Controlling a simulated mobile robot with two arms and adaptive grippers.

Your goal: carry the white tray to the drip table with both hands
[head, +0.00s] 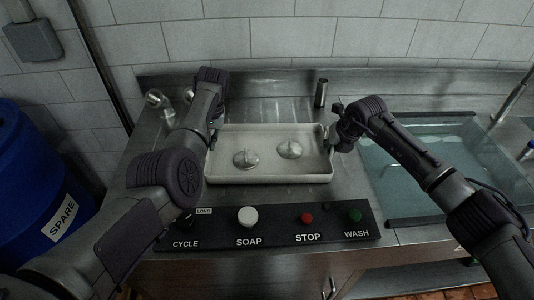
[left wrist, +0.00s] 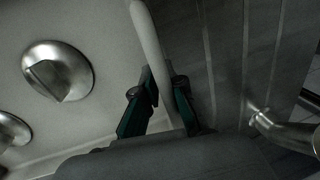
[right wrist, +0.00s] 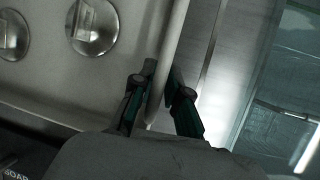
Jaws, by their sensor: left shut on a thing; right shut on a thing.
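The white tray (head: 270,178) is a shallow rectangular pan on or just above the ribbed steel drainboard; I cannot tell whether it touches. Two round metal knobs with raised grips, a left one (head: 245,158) and a right one (head: 289,149), lie in it. My left gripper (left wrist: 160,92) is shut on the tray's left wall, one finger on each side of the rim. My right gripper (right wrist: 163,85) is shut on the tray's right wall in the same way. In the head view the left fingertips are mostly hidden by my arm.
A control panel (head: 268,226) with CYCLE, SOAP, STOP and WASH controls lies in front of the tray. A metal faucet (head: 158,99) and an upright metal cylinder (head: 321,92) stand behind. A blue SPARE barrel (head: 38,185) stands left.

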